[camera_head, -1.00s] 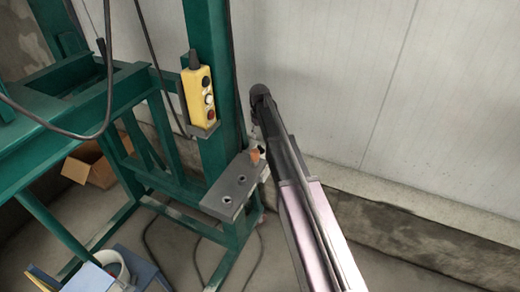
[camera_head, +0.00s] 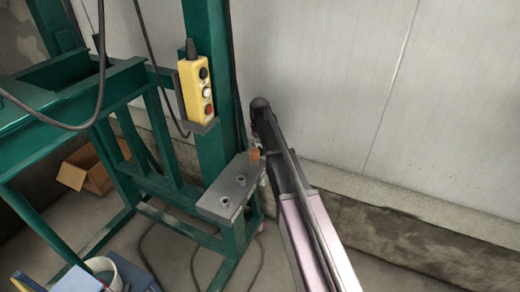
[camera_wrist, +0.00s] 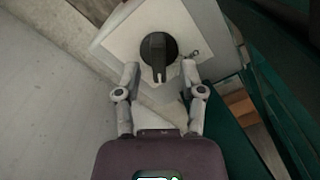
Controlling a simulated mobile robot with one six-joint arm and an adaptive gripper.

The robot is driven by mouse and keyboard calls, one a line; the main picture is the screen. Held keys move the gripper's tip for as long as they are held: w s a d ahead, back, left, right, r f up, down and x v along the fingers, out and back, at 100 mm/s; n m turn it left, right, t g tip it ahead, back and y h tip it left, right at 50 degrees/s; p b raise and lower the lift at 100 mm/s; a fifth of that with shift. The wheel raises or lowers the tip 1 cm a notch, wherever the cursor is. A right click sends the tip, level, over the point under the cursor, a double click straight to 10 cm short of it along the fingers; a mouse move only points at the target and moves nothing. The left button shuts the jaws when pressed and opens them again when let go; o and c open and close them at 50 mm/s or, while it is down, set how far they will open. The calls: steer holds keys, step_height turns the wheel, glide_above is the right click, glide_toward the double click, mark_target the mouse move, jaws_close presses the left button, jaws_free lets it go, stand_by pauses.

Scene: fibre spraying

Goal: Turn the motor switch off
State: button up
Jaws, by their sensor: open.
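A black rotary switch knob (camera_wrist: 158,52) sits on a pale square plate (camera_wrist: 116,46) in the wrist view. Its handle points down in the picture, toward my gripper. My gripper (camera_wrist: 160,68) is open, with one finger on each side of the handle and gaps between. I cannot tell whether either fingertip touches the plate. In the head view my arm reaches up beside the green post, and its own links hide the gripper and the knob.
A yellow push-button pendant (camera_head: 196,88) hangs on the green post (camera_head: 211,45). A grey bracket plate (camera_head: 228,190) juts out below it. A cardboard box (camera_head: 88,168) and a white bucket (camera_head: 103,268) stand on the floor. A pale wall (camera_head: 330,75) is close behind my arm.

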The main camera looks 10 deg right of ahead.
stand_by(0.3)
jaws_close()
steer(key=shift+d, duration=0.1)
steer(key=shift+n, duration=0.5)
steer(key=n, duration=0.2)
steer(key=shift+s+a+n, duration=0.15)
steer(key=shift+a+n, duration=0.1)
steer(key=shift+n, duration=0.15)
steer(key=n, duration=0.3)
steer(key=shift+s+a+n, duration=0.15)
steer(key=shift+n, duration=0.15)
steer(key=n, duration=0.6)
steer(key=shift+s+a+f+n, duration=0.1)
steer(key=shift+s+n, duration=0.2)
steer(key=shift+s, duration=0.05)
